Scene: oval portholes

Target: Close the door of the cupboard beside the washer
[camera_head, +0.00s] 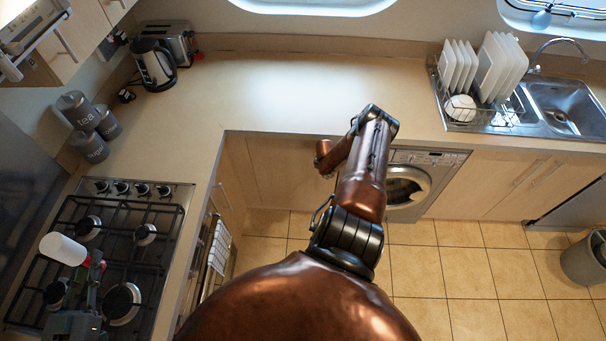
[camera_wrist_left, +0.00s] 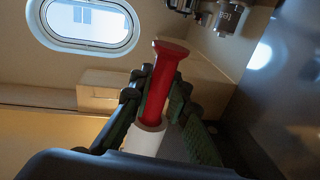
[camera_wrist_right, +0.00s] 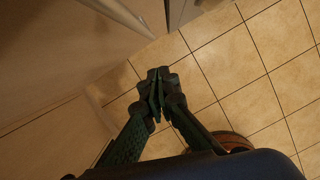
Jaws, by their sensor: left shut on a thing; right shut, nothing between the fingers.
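The washer (camera_head: 408,186) stands under the counter with its round door facing the room. Pale wood cupboard fronts show on both sides of it: a plain panel (camera_head: 283,172) to its left and a front with bar handles (camera_head: 520,185) to its right. My right arm covers part of the left panel's edge, and I cannot tell how far any door stands open. My right gripper (camera_wrist_right: 160,88) is shut and empty above the floor, near a pale panel (camera_wrist_right: 55,50); it is hidden in the head view. My left gripper (camera_wrist_left: 152,100) is shut on a red-and-white object (camera_wrist_left: 165,75), above the hob.
The gas hob (camera_head: 110,250) is at left below the left gripper. Kettle (camera_head: 154,65), toaster (camera_head: 170,40) and canisters (camera_head: 88,125) stand on the counter. A dish rack (camera_head: 480,85) stands by the sink (camera_head: 565,105). The tiled floor (camera_head: 455,270) is clear; a bin (camera_head: 583,262) stands at right.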

